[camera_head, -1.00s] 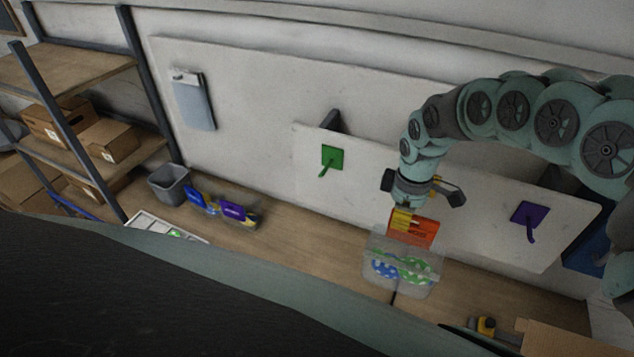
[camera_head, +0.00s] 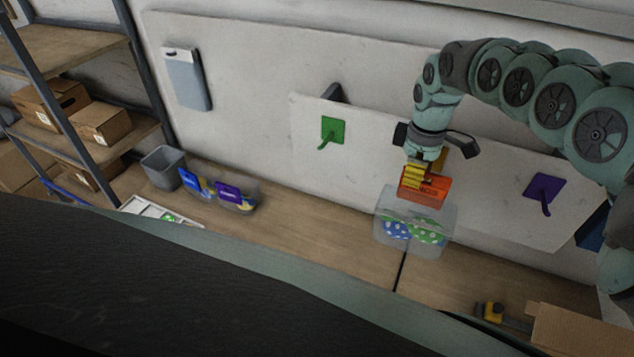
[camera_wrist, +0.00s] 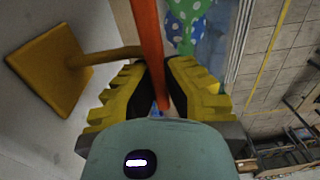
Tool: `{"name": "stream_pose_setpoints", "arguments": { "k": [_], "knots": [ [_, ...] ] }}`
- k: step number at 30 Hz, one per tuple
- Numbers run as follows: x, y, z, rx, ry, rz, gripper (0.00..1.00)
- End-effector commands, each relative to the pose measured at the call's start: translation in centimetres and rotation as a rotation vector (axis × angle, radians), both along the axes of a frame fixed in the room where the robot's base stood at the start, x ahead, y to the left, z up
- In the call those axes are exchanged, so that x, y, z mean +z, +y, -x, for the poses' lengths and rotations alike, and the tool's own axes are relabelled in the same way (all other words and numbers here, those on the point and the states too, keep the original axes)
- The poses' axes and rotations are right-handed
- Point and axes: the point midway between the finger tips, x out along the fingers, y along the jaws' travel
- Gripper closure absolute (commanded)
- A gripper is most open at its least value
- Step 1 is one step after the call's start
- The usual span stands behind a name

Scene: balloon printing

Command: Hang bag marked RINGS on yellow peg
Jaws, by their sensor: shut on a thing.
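The bag (camera_head: 416,222) is clear, with an orange header card (camera_head: 432,190) and blue and green spotted contents. My gripper (camera_head: 425,174) is shut on the header, and the bag hangs below it in front of the pegboard. I cannot read its marking. In the wrist view, the header (camera_wrist: 147,35) shows edge-on between the fingers (camera_wrist: 158,92). The yellow peg (camera_wrist: 100,57) sticks out from its yellow square plate (camera_wrist: 48,70), left of the header. Its tip reaches the header's edge; I cannot tell whether it passes through. In the head view my gripper mostly hides this peg.
A green peg (camera_head: 332,131) is left of my gripper and a purple peg (camera_head: 542,193) is right. Two bags (camera_head: 218,190) lie on the bench by a grey bin (camera_head: 162,168). A cardboard box (camera_head: 580,330) is at lower right. The bench (camera_head: 320,232) between is clear.

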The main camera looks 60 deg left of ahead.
Motion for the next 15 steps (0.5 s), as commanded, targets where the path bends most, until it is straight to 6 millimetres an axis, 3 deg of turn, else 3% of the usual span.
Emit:
{"name": "stream_pose_setpoints", "arguments": {
  "k": [15],
  "knots": [
    [-0.5, 1.3, -1.7, 0.002, -0.008, -0.008, 1.0]
  ]
}}
